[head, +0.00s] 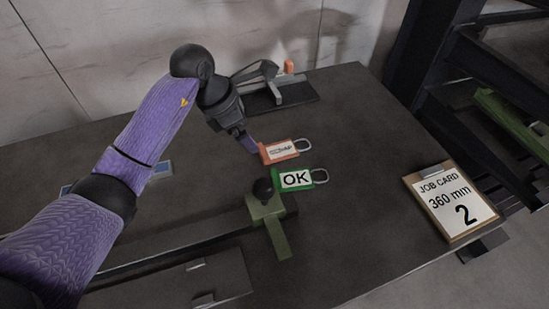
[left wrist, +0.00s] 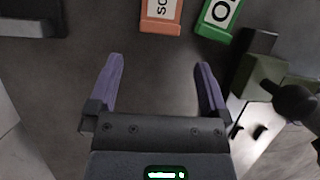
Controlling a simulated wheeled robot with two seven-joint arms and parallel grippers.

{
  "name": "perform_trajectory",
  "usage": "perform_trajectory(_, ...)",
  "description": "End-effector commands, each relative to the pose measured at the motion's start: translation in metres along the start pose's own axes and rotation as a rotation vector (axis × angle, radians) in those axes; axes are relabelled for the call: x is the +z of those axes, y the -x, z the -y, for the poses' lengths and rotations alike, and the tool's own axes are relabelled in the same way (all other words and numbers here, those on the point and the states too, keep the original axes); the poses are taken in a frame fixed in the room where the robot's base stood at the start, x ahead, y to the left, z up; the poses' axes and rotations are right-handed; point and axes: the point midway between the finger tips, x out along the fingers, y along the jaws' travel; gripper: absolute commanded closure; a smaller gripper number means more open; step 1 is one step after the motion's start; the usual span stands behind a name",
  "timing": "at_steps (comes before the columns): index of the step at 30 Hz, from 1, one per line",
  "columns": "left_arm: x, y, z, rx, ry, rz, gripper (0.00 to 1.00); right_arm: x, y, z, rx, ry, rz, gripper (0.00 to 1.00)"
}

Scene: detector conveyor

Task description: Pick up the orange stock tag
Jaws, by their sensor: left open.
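The orange stock tag (head: 280,151) lies on the dark table in the head view, with a white label and a metal loop at its right end. In the left wrist view the orange tag (left wrist: 161,15) is at the top edge, partly cut off, ahead of the fingertips and between their lines. My left gripper (head: 252,143) is close to the tag's left end in the head view; whether it touches cannot be told there. In the left wrist view my left gripper (left wrist: 160,72) is open, with nothing between its purple fingers. My right gripper is not in view.
A green OK tag (head: 294,179) lies just in front of the orange one. A green stop block with a black knob (head: 263,188) stands nearby. A toggle clamp (head: 275,92) is behind. A job card (head: 451,202) lies at the right edge; the table between is clear.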

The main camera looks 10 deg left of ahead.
Motion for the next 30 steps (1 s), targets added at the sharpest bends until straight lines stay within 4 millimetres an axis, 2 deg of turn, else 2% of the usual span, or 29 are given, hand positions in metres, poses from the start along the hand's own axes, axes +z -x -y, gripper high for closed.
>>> perform_trajectory(1, -0.001, -0.012, 0.001, -0.005, 0.000, 0.000, 0.00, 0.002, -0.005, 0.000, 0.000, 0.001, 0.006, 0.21)
perform_trajectory(5, 0.000, -0.031, 0.001, -0.004, 0.000, 0.001, 0.00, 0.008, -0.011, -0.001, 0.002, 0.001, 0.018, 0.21)
perform_trajectory(9, -0.002, -0.062, 0.001, -0.006, 0.002, 0.001, 0.00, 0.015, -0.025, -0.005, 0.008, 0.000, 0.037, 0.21)
perform_trajectory(12, -0.002, -0.076, 0.000, -0.003, 0.000, 0.000, 0.00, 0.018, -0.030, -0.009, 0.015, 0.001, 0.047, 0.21)
perform_trajectory(20, -0.001, -0.077, 0.000, 0.001, -0.001, 0.000, 0.00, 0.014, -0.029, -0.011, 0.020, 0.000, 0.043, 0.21)
perform_trajectory(30, -0.001, -0.077, 0.000, 0.000, -0.001, -0.001, 0.72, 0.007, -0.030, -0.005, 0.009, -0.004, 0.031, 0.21)
